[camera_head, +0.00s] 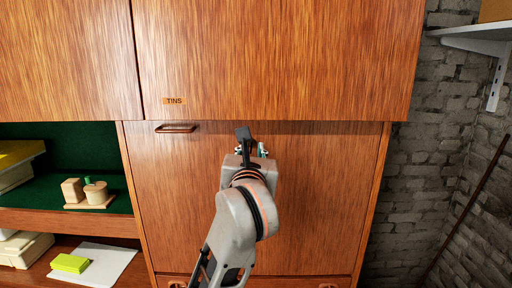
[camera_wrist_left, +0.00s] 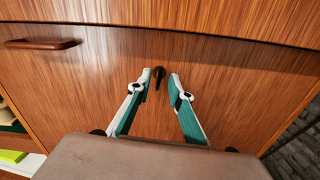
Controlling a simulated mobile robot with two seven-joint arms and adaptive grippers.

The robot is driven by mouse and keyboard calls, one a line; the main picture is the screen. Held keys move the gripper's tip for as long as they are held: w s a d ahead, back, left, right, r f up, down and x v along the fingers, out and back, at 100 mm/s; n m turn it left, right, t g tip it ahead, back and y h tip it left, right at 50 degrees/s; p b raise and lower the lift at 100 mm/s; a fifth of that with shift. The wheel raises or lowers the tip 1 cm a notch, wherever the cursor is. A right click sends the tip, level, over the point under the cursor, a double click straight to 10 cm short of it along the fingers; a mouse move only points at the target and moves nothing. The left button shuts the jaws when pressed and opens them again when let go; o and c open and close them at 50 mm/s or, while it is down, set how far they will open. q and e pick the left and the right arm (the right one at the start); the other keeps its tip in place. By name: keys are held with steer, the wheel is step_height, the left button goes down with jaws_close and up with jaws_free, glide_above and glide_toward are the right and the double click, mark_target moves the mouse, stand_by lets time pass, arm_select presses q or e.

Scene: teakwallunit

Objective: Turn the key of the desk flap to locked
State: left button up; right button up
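The desk flap (camera_head: 310,210) is a closed upright wooden panel under the upper cabinet. It also shows in the left wrist view (camera_wrist_left: 235,85). A small dark key (camera_wrist_left: 159,74) stands out near the flap's top edge, between my left fingertips in that view. My left gripper (camera_wrist_left: 160,82) is open, with one finger on each side of the key and a gap visible around it. In the head view my left gripper (camera_head: 252,150) is at the upper middle of the flap, and its wrist hides the key. My right gripper is not in view.
A bar handle (camera_head: 176,128) sits at the flap's upper left. The upper cabinet (camera_head: 280,60), labelled TINS, overhangs just above my gripper. Open shelves at left hold wooden pieces (camera_head: 90,192) and a yellow-green block (camera_head: 70,263). A brick wall (camera_head: 425,170) stands at right.

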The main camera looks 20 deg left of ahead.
arm_select(q)
steer(key=shift+w, duration=0.15)
steer(key=shift+r, duration=0.1)
steer(key=shift+s, duration=0.2)
jaws_close()
